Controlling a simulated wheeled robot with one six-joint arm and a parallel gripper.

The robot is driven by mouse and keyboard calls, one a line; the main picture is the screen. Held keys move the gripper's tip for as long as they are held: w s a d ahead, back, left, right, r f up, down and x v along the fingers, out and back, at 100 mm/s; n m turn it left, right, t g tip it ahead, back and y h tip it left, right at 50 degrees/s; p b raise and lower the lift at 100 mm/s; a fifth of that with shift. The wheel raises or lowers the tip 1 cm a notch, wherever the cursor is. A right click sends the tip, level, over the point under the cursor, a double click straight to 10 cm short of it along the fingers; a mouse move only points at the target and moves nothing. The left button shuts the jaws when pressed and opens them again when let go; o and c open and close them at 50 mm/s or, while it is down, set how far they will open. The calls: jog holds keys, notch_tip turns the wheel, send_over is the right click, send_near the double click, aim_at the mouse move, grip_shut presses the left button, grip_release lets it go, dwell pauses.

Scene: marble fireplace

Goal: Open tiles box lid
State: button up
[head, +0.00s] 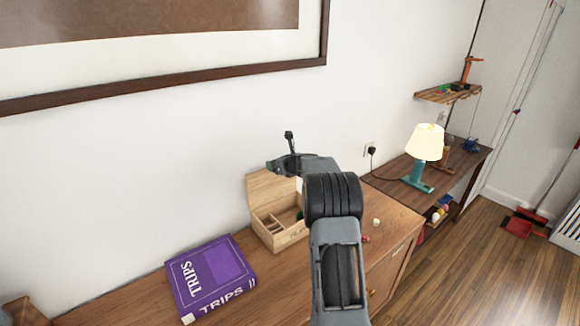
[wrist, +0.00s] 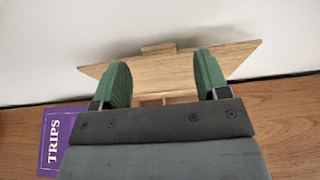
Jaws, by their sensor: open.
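The wooden tiles box (head: 280,239) stands on the wooden cabinet top against the wall. Its lid (head: 265,192) is raised and leans back towards the wall, and compartments show inside. In the wrist view the lid (wrist: 165,75) lies beyond and between my fingertips, with a small tab at its far edge. My gripper (wrist: 162,80) is open, with its two green fingers apart and nothing between them that I can see held.
A purple TRIPS book (head: 210,277) lies left of the box; it also shows in the wrist view (wrist: 62,138). Small items (head: 375,223) lie right of the box. A lit lamp (head: 425,145) stands on the desk further right. The wall is close behind the box.

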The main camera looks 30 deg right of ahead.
jog(key=a+b+v, duration=0.1)
jog(key=b+v, duration=0.1)
jog(key=v, duration=0.9)
jog(key=shift+d, duration=0.5)
